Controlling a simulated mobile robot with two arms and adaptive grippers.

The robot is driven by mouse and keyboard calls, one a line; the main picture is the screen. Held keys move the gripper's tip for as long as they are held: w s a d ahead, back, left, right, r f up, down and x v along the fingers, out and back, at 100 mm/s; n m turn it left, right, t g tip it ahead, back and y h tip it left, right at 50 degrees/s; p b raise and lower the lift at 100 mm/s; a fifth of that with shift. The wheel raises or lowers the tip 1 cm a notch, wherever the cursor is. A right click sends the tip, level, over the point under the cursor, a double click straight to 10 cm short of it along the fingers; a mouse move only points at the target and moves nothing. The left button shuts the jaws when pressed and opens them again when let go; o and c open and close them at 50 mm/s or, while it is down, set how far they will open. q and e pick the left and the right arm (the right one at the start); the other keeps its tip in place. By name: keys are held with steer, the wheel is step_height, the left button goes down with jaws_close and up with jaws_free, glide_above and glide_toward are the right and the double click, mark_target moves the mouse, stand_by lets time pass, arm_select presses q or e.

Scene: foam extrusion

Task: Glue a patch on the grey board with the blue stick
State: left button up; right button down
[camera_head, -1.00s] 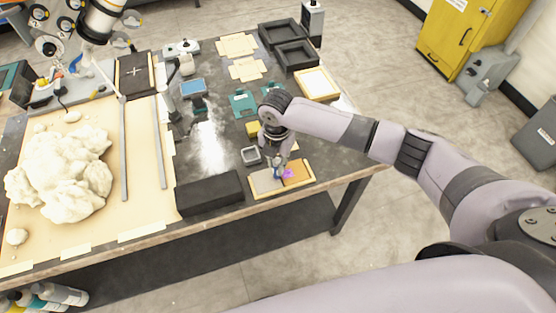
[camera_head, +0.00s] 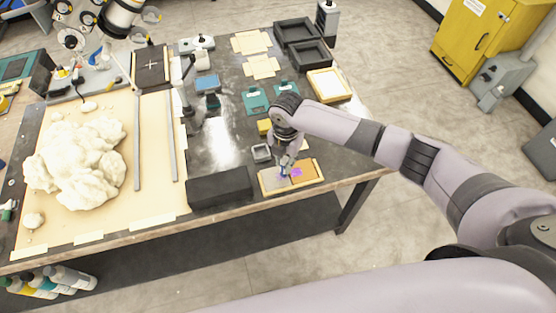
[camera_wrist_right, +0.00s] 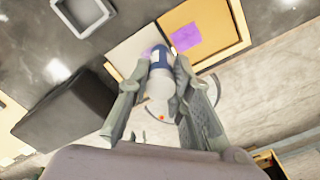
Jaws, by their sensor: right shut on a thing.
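My right gripper (camera_wrist_right: 160,98) is shut around the blue stick (camera_wrist_right: 160,75), which has a white body and a blue end. In the head view the right gripper (camera_head: 285,166) is low over the grey board (camera_head: 271,183). In the wrist view the stick's blue end is over the edge of the grey board (camera_wrist_right: 134,47); I cannot tell whether it touches. A little purple shows beside that end. A purple patch (camera_wrist_right: 187,37) lies on the brown board to the right, and it also shows in the head view (camera_head: 297,172). My left gripper is out of view.
The grey and brown boards share a light wooden tray (camera_head: 321,178) at the table's front edge. A black block (camera_head: 220,188) stands just left of it. A small grey square dish (camera_head: 262,153) and a yellow block (camera_head: 264,126) are behind. A large cream foam mass (camera_head: 78,165) lies left.

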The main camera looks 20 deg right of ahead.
steer(key=shift+s+d+f, duration=0.15)
steer(key=shift+d, duration=0.4)
steer(key=shift+s+p, duration=0.1)
steer(key=shift+p, duration=0.35)
steer(key=shift+a, duration=1.85)
steer(key=shift+a+r, duration=0.1)
steer(key=shift+r, duration=0.1)
steer(key=shift+d+p, duration=0.75)
steer(key=shift+d, duration=1.15)
steer(key=shift+w+f, duration=0.1)
steer(key=shift+w, duration=0.1)
steer(key=shift+s+a+f, duration=0.1)
steer(key=shift+s+a, duration=0.05)
steer(key=shift+a, duration=1.7)
steer(key=shift+p, duration=0.3)
steer(key=shift+d+r+p, duration=0.2)
steer(key=shift+d+p, duration=0.3)
steer(key=shift+d, duration=1.3)
steer(key=shift+d+f, duration=0.1)
steer(key=shift+f, duration=0.05)
steer(key=shift+a, duration=1.9)
steer(key=shift+d+p, duration=0.65)
steer(key=shift+d, duration=1.25)
